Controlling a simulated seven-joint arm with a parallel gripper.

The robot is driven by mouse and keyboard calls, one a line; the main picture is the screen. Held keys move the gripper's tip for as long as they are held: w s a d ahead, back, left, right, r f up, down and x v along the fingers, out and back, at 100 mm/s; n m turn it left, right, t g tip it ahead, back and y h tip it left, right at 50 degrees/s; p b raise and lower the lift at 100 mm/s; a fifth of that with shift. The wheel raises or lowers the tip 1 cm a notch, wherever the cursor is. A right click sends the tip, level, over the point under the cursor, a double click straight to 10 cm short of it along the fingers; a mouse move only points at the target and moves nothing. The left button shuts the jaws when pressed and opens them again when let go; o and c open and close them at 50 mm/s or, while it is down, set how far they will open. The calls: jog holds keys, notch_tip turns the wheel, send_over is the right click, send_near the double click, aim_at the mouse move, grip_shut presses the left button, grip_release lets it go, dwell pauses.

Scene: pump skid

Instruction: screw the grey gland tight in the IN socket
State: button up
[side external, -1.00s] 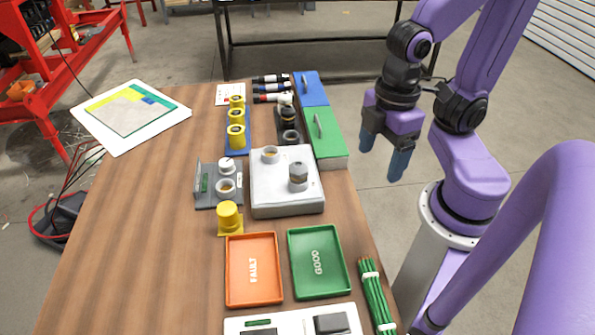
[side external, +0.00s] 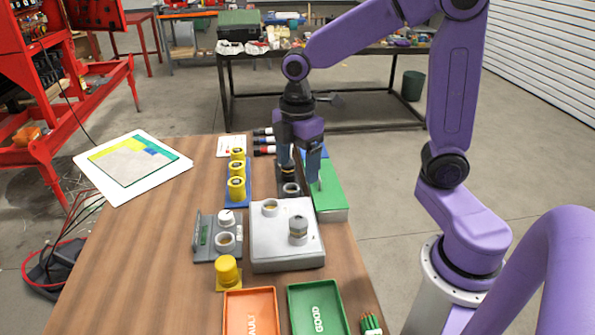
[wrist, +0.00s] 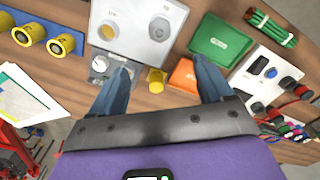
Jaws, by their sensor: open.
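A pale grey box (side external: 286,254) stands mid-table with two round sockets. The left socket (side external: 270,208) looks empty with a tan inside; a grey domed piece (side external: 298,230), which looks like a gland, stands upright in the right one. Both also show in the wrist view, the open socket (wrist: 107,32) and the grey piece (wrist: 159,29); I cannot read the labels or tell which socket is IN. A dark holder (side external: 291,190) behind the box carries another piece, partly hidden by my gripper. My gripper (side external: 299,172) is open and empty, fingers down, above the holder area.
A grey fixture with a dial (side external: 227,218) and a yellow cap (side external: 227,270) stand left of the box. Yellow cylinders (side external: 237,188) line a blue rack. Orange (side external: 249,316) and green (side external: 318,312) trays lie in front.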

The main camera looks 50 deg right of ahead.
aim_at(298, 218)
notch_tip(298, 218, down, 17)
jog(key=shift+f, duration=0.15)
dwell(0.6)
jog(key=shift+c, duration=0.3)
jog(key=c, duration=1)
jog(key=o, duration=0.4)
jog(key=c, duration=0.4)
